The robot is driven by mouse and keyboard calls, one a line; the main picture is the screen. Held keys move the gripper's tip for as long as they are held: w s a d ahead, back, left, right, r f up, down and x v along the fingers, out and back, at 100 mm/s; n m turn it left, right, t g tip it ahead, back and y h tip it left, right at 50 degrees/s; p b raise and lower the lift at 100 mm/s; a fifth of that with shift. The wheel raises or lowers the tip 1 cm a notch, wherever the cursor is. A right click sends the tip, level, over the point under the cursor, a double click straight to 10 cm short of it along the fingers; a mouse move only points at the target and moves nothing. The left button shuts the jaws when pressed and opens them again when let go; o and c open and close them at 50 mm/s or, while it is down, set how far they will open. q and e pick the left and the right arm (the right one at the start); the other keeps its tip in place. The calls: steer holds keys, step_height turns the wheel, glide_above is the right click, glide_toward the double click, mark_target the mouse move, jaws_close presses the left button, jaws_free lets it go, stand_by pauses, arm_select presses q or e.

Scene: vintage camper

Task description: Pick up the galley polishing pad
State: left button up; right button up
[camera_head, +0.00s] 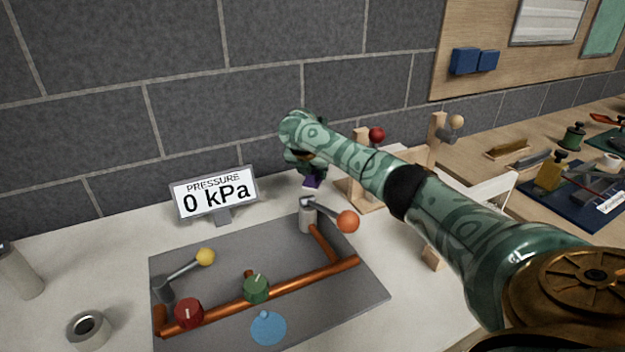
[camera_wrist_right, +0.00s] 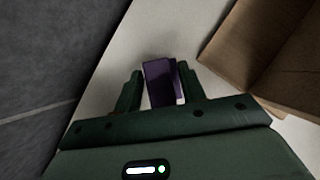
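A dark purple block (camera_wrist_right: 160,82), which looks like the galley polishing pad, sits between the two fingers of my right gripper (camera_wrist_right: 161,88) in the right wrist view. The fingers stand close on both sides of it. I cannot tell whether they press on it. In the head view a bit of purple (camera_head: 312,182) shows just under the right gripper (camera_head: 308,172), at the back of the white counter. The arm hides part of that spot. My left gripper is not in view.
A grey panel (camera_head: 232,262) with copper pipes, knobs and levers lies in front. A pressure sign (camera_head: 215,195) reading 0 kPa stands to the left. A wooden stand (camera_head: 362,192) is close on the right. The grey block wall (camera_head: 180,75) rises behind.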

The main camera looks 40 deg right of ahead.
steer(key=shift+c, duration=0.8)
